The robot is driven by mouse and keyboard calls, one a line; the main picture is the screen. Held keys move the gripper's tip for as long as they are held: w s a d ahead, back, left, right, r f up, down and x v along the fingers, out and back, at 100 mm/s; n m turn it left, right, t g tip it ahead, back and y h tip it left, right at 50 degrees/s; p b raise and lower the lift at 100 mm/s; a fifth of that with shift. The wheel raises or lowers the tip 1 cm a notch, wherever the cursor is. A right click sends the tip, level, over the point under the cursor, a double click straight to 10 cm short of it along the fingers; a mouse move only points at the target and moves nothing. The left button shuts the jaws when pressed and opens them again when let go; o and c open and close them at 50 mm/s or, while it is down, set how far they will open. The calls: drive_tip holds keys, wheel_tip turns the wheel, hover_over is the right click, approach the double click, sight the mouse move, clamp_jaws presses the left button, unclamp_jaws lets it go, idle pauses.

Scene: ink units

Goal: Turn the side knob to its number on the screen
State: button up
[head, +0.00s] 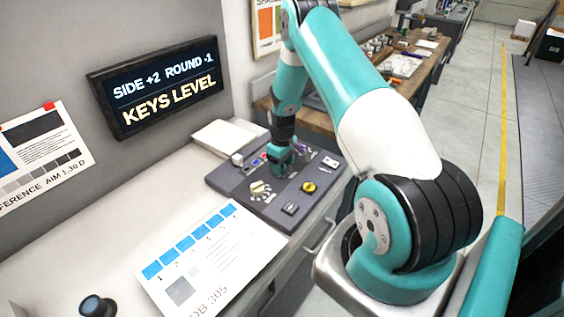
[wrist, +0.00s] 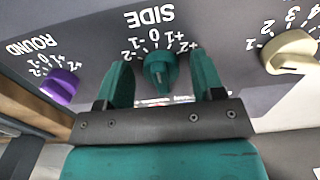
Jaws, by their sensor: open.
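The screen (head: 160,84) on the wall reads "SIDE +2 ROUND -1" and, below, "KEYS LEVEL". The side knob (wrist: 160,74) is teal and sits under the upside-down word SIDE in the wrist view, with a scale from -2 to +2 around it. Its pointer seems to be near 0, but the exact mark is hard to read. My gripper (wrist: 161,62) is open, with one finger on each side of this knob and a gap at both sides. In the head view my gripper (head: 281,160) is low over the panel and hides the side knob.
A printed sheet (head: 225,254) lies on the counter in front. A stack of paper (head: 225,134) lies behind.

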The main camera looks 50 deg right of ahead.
drive_tip(key=c, duration=0.9)
drive_tip(key=shift+f+m+b, duration=0.1)
drive_tip(key=shift+m+b, duration=1.1)
drive_tip(key=shift+m, duration=0.2)
drive_tip(key=m+b, duration=0.1)
drive_tip(key=m, duration=0.1)
drive_tip(key=shift+a+m+b, duration=0.1)
drive_tip(key=shift+m+b, duration=0.2)
drive_tip(key=shift+b, duration=0.05)
drive_tip(key=m+b, duration=0.2)
drive_tip(key=m, duration=0.4)
drive_tip(key=shift+w+a+b, duration=0.1)
drive_tip(key=shift+b, duration=0.3)
drive_tip(key=shift+m, duration=0.4)
